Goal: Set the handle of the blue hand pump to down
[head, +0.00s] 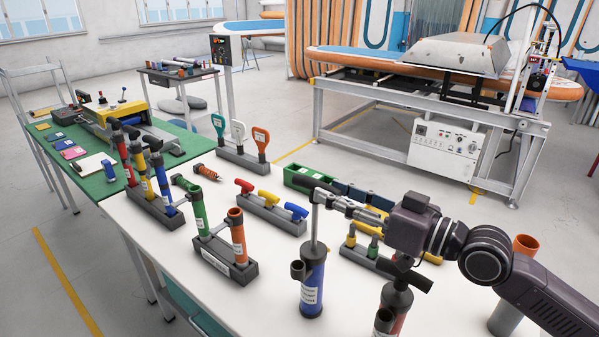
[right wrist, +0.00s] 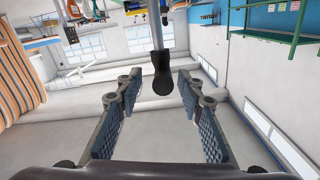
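The blue hand pump (head: 313,288) stands upright near the front of the white table. Its silver rod (head: 315,226) extends well above the body, so the handle is up. In the right wrist view my right gripper (right wrist: 161,100) is open. The dark handle (right wrist: 162,75) shows end-on between the fingertips, with a gap on both sides. I cannot tell how deep it sits between them. My left gripper is not in view.
A red pump (head: 396,301) with a low dark handle stands under my right arm. A rack with green and orange tubes (head: 224,262) stands left of the blue pump. Several racks of coloured parts fill the table behind it. White table (head: 270,318) is bare just left of the pump.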

